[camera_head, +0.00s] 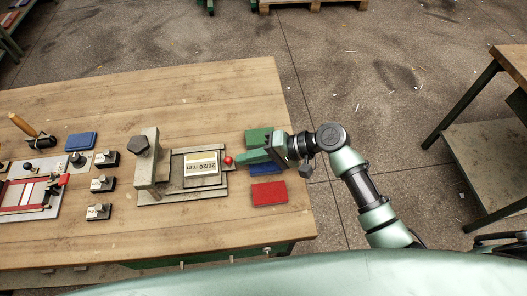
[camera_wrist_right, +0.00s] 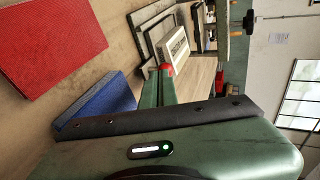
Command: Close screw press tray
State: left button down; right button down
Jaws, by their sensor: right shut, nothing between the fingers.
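The screw press (camera_head: 147,170) is a grey metal frame with a dark knob on top, standing on the wooden table. Its tray (camera_head: 178,167) extends to the right of the frame and carries a pale labelled block (camera_head: 201,163). A red ball knob (camera_head: 228,160) sits at the tray's right end; it also shows in the wrist view (camera_wrist_right: 166,67). My right gripper (camera_head: 238,159) is shut and empty, its green fingertips right at the knob's right side. I cannot tell whether they touch it. The fingertips also show in the wrist view (camera_wrist_right: 160,80). My left gripper is out of view.
A red block (camera_head: 269,193), a blue block (camera_head: 262,170) and a green block (camera_head: 257,137) lie around my right gripper near the table's right edge. Small labelled clamps (camera_head: 103,183) and a red-framed fixture (camera_head: 28,195) stand to the left. Bare wood lies behind the press.

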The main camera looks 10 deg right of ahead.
aim_at(197, 168)
jog(key=shift+w+a, duration=0.1)
jog(key=shift+a, duration=0.4)
jog(key=shift+f, duration=0.1)
jog(key=a+p, duration=0.1)
jog(key=a, duration=1.1)
jog(key=shift+a, duration=0.35)
pick_arm(q)
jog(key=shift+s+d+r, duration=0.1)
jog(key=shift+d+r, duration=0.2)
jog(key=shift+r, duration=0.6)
jog(key=shift+p, duration=0.3)
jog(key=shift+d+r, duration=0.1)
